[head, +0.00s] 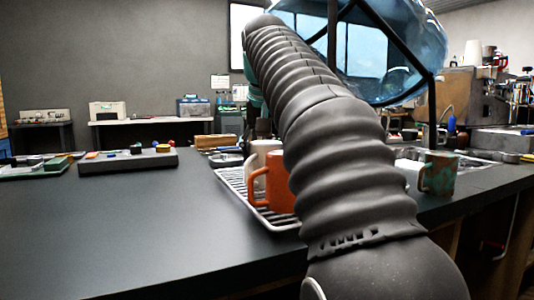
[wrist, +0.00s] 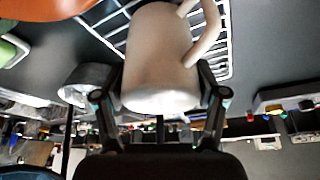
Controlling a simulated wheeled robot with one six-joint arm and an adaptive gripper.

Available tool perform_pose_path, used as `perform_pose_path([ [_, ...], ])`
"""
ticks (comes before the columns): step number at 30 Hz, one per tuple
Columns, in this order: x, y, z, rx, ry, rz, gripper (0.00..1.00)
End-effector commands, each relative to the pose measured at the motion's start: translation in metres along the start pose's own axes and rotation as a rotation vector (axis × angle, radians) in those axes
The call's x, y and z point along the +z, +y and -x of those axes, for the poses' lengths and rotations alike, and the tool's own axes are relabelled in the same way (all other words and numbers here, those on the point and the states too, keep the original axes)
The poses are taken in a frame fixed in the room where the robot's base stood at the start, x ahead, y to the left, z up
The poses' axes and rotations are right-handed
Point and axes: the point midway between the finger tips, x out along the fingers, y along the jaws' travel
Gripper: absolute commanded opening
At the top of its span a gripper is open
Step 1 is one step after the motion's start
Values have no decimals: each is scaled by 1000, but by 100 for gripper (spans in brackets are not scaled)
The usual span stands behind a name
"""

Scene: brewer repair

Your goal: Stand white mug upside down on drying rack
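The white mug (wrist: 160,60) is between the two fingers of my gripper (wrist: 162,82) in the wrist view. The fingers lie along its opposite sides and appear to touch it. Its smooth, pale end faces the camera and looks like a closed base; the rim is hidden. Its handle points up and right in that view. In the head view the white mug (head: 262,154) shows behind the orange mug, at the drying rack (head: 232,181). The rack's wires (wrist: 105,18) show behind the mug in the wrist view. Whether it touches the rack is unclear. My arm hides the gripper in the head view.
An orange mug (head: 274,184) stands on the rack in front of the white mug. A mottled green mug (head: 439,173) stands on the counter at right. A dark tray with small parts (head: 128,160) lies at left. The dark counter (head: 130,220) is clear in front.

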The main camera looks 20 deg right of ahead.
Motion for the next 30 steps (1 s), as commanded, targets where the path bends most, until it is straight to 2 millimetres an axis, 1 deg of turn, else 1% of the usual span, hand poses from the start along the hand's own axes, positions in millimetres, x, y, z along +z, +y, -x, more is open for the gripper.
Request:
perform_pose_path([
  [1,0,0,0,0,0,0,90],
  [2,0,0,0,0,0,0,96],
  [11,0,0,0,0,-1,0,96],
  [16,0,0,5,0,-1,1,96],
  [27,-1,0,49,-1,2,1,96],
  [30,-1,0,58,0,2,1,96],
])
